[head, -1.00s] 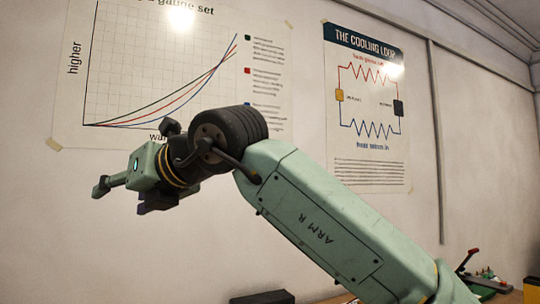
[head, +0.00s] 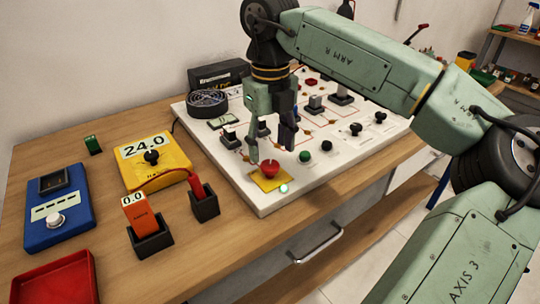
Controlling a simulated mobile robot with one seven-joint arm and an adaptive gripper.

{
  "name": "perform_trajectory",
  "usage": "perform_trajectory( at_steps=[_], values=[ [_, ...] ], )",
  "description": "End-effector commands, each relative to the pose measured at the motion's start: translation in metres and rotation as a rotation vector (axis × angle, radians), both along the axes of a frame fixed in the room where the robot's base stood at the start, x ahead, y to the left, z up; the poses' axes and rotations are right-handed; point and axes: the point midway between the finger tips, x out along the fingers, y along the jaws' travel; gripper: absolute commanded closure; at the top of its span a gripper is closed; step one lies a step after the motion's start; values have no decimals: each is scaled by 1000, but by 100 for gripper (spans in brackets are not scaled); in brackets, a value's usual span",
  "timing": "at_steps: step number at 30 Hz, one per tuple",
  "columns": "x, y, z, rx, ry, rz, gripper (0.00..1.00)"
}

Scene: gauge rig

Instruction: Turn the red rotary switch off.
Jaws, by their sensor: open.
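The red rotary switch (head: 269,168) sits on a yellow square plate (head: 257,183) at the near left corner of the white panel board (head: 222,157). My gripper (head: 272,153) points down with its two fingers apart, open and empty. In the picture its fingertips are just above and to either side of the red switch. I cannot tell from this one view how far above it they are. The switch's exact knob direction is too small to tell. A small green light (head: 284,188) glows on the board beside the yellow plate.
Green (head: 305,156) and black (head: 326,145) knobs stand just right of the switch. Left on the wooden table are a yellow meter (head: 150,165) reading 24.0, an orange meter (head: 141,219) reading 0.0, a blue box (head: 58,210) and a red tray (head: 55,282). A drawer handle (head: 317,244) is below.

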Motion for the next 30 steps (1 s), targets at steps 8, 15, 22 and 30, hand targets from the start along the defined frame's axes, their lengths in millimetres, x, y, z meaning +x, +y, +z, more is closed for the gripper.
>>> perform_trajectory(
  at_steps=[8, 15, 22, 30],
  values=[
    [0, 1, -36, 1, 0, 0, 46],
    [0, 1, -43, 1, -2, 0, 46],
    [0, 1, -42, 1, -2, 0, 52],
    [0, 1, -42, 2, -2, 0, 70]
  ],
)
